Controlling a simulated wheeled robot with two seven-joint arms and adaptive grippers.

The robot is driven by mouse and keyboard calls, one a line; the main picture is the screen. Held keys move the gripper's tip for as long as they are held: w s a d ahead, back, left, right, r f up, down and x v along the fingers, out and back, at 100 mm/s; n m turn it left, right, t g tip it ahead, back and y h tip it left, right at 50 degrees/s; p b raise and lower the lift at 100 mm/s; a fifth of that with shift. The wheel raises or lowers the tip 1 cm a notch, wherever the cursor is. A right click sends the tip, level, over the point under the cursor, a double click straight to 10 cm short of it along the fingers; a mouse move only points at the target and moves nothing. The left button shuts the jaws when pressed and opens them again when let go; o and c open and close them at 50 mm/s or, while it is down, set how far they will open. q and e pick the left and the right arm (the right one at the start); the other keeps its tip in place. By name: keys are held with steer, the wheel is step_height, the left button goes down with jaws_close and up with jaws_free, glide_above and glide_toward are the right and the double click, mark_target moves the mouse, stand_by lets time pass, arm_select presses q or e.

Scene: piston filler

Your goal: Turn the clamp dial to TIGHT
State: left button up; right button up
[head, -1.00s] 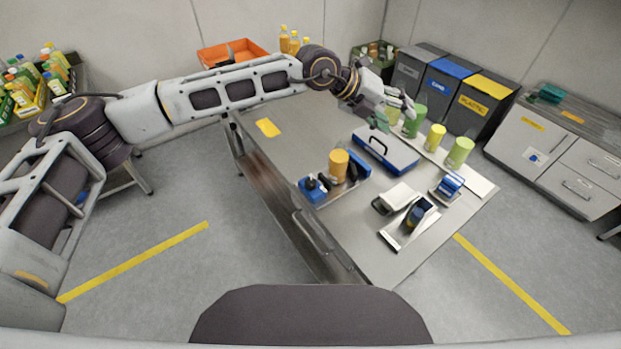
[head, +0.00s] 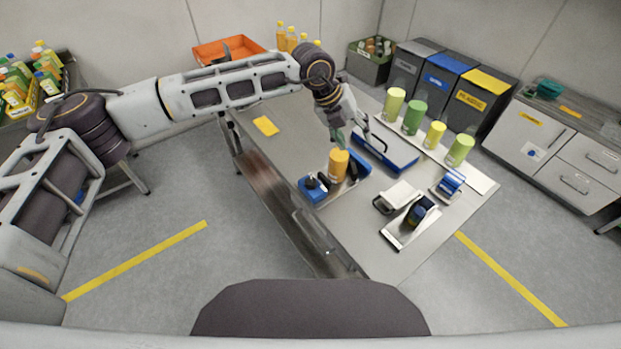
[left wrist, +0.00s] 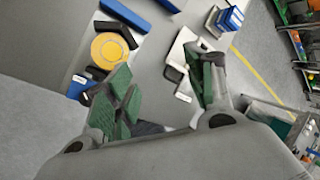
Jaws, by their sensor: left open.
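A small blue unit with a black knob on top (head: 312,184) stands near the table's front-left edge; I cannot read any marking on it, nor tell for sure that this is the clamp dial. An orange-yellow cylinder (head: 338,164) stands upright just right of it and also shows from above in the left wrist view (left wrist: 109,49). My left gripper (head: 353,138) is open and empty, above the table behind the cylinder. Its green-padded fingers stand apart in the left wrist view (left wrist: 160,68). My right gripper is not in view.
A blue case (head: 388,153) lies behind the cylinder. Several green and yellow cylinders stand on a pale strip (head: 478,182) at the back right. A white block (head: 403,194) and a dark item on a metal plate (head: 396,238) lie right of the cylinder.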

arm_select(q)
steer(key=a+f+y, duration=0.1)
steer(key=a, duration=0.1)
steer(key=n+g+y, duration=0.1)
steer(key=n+y, duration=0.1)
steer(key=y, duration=0.3)
glide_above(311, 181)
steer(key=shift+f, duration=0.95)
steer(key=shift+f, duration=0.2)
steer(key=shift+f+p, duration=1.2)
steer(key=shift+f, duration=5.45)
steer(key=c, duration=1)
